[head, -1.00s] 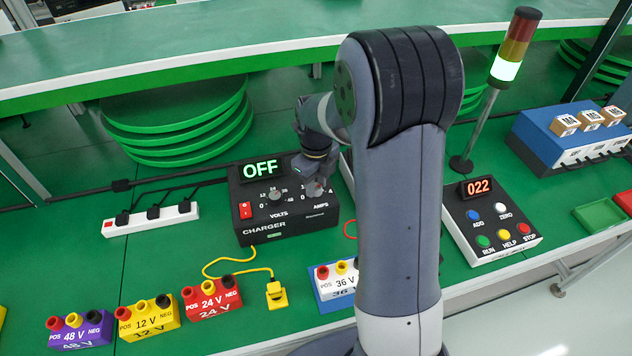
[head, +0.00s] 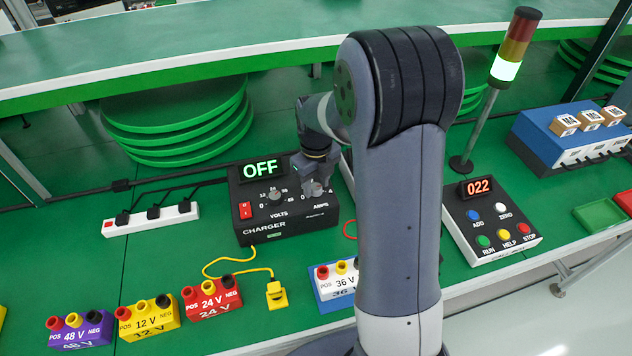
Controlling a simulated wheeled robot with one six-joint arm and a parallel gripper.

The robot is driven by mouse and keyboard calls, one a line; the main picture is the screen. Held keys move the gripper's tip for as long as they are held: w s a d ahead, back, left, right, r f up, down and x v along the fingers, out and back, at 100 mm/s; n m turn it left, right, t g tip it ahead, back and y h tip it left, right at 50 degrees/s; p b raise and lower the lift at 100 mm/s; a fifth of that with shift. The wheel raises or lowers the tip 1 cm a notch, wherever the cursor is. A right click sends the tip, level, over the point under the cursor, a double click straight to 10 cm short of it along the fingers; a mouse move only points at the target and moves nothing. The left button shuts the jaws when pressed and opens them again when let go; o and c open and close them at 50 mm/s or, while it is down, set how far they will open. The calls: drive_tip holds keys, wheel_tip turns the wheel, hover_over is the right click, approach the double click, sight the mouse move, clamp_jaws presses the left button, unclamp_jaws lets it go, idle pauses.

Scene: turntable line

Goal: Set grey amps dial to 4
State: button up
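The black charger box (head: 300,222) stands on the green bench, with a display (head: 261,168) reading OFF. A red switch (head: 245,210) is at its left, and the volts dial (head: 276,197) is in the middle. The grey amps dial (head: 316,189) is at the right, above the AMPS label, partly covered by my gripper (head: 314,187). My gripper points down at the amps dial from above. Its fingertips are small and dark here, and I cannot tell whether they grip the dial. The dial's pointer setting is hidden.
Purple 48 V (head: 80,332), yellow 12 V (head: 150,320), red 24 V (head: 212,299) and white 36 V (head: 338,279) blocks stand in front. A yellow plug (head: 277,294) lies near the charger. A control box (head: 490,232) reading 022 and a signal lamp (head: 510,70) are at the right.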

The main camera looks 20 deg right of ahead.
sight(316, 186)
drive_tip(key=shift+o, duration=1.1)
wheel_tip(316, 186, up, 11)
drive_tip(key=shift+f, duration=0.2)
wheel_tip(316, 186, down, 11)
drive_tip(key=shift+r, duration=0.1)
drive_tip(key=shift+r, duration=0.15)
